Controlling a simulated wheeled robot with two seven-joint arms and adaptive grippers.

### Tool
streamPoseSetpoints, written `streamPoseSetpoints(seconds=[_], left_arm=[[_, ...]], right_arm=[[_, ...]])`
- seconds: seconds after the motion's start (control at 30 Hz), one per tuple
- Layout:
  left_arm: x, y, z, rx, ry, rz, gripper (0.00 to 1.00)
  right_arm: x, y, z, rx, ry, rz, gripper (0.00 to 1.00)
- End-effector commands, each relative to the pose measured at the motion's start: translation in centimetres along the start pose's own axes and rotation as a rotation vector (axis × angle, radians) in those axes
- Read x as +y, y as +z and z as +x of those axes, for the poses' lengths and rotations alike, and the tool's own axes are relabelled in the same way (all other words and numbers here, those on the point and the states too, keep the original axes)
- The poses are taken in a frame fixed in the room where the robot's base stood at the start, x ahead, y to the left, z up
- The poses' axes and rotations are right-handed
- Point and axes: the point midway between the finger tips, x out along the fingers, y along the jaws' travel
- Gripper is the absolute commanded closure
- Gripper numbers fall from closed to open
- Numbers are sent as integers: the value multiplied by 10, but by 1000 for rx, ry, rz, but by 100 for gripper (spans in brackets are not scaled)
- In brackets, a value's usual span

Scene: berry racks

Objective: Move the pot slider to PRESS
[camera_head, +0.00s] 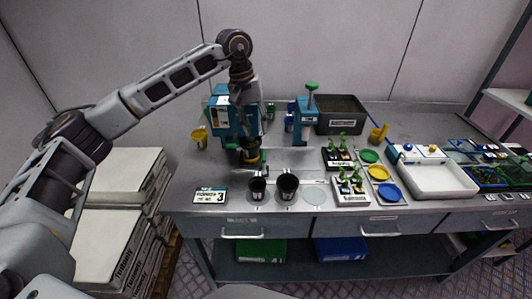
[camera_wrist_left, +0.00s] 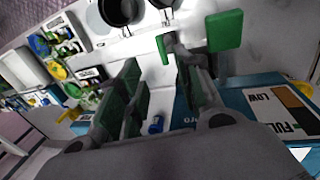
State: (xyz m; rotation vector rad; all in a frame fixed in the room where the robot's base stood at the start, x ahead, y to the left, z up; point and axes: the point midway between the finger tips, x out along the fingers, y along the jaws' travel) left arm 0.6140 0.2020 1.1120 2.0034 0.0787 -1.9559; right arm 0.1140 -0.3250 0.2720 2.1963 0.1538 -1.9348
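Two black pots, a left one (camera_head: 258,189) and a right one (camera_head: 288,186), stand upright near the bench's front edge. They also show at the top of the left wrist view, as a larger pot (camera_wrist_left: 118,11) and a smaller one. A blue press-like stand (camera_head: 301,121) with a green top handle (camera_head: 312,87) stands behind them. My left gripper (camera_head: 251,155) points down in front of a blue dispenser (camera_head: 222,117), behind the pots. Its fingers (camera_wrist_left: 160,92) are apart, with nothing seen between them. The slider's handle and PRESS mark cannot be made out. My right gripper is out of view.
The dispenser's FULL/LOW label (camera_wrist_left: 272,108) is close beside my left fingers. A dark soil bin (camera_head: 341,108), seedling trays (camera_head: 352,200), coloured discs (camera_head: 389,193) and a white tray (camera_head: 437,181) stand to the right. A card numbered 3 (camera_head: 210,196) lies front left.

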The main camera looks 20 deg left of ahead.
Motion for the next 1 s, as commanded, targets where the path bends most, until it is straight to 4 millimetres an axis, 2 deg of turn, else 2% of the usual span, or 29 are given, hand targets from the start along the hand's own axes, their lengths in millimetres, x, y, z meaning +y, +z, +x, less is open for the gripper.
streamPoseSetpoints(seconds=[0.27, 0.57, 0.77, 1.0], left_arm=[[-2, -1, -2, 3, -8, 1, 65], [-2, -1, 3, 2, -7, 1, 65], [-2, -1, 18, 1, -8, 1, 65], [-2, 0, 48, 0, -8, 1, 65]], right_arm=[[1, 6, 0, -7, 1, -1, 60], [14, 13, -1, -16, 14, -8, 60], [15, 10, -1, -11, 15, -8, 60], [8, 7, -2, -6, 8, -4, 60]])
